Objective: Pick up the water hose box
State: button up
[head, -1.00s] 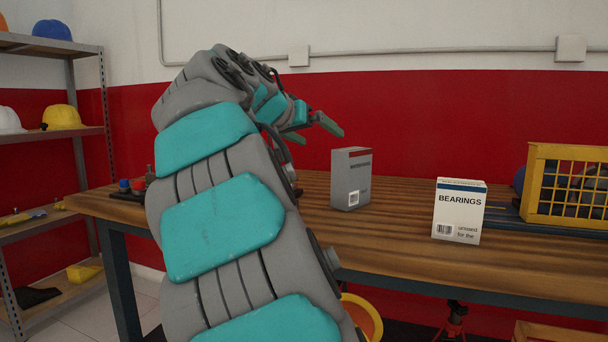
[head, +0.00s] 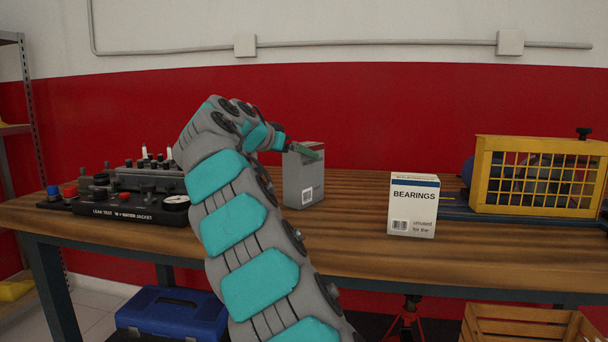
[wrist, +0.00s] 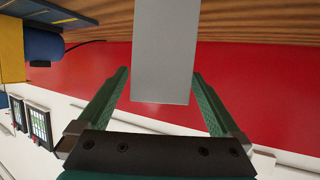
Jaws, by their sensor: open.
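A grey box (head: 303,181) stands upright on the workbench, with a barcode label low on its front. I cannot read a name on it, but it is the likely water hose box. My gripper (head: 302,152) is at its upper part, and a green finger overlaps the box's top in the head view. In the wrist view the box's plain grey face (wrist: 164,50) lies between the two open fingers of my gripper (wrist: 160,73), with a gap on each side. I cannot tell how deep the box sits between them. My arm hides part of the bench left of it.
A white BEARINGS box (head: 413,205) stands to the right on the wooden workbench (head: 350,235). A yellow cage (head: 540,173) is farther right. A black leak test unit (head: 130,205) is on the left. A red wall rises behind the bench.

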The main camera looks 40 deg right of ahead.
jog(key=x, duration=0.4)
jog(key=shift+a+f, duration=0.1)
jog(key=shift+c, duration=0.2)
grip_shut()
dwell(0.4)
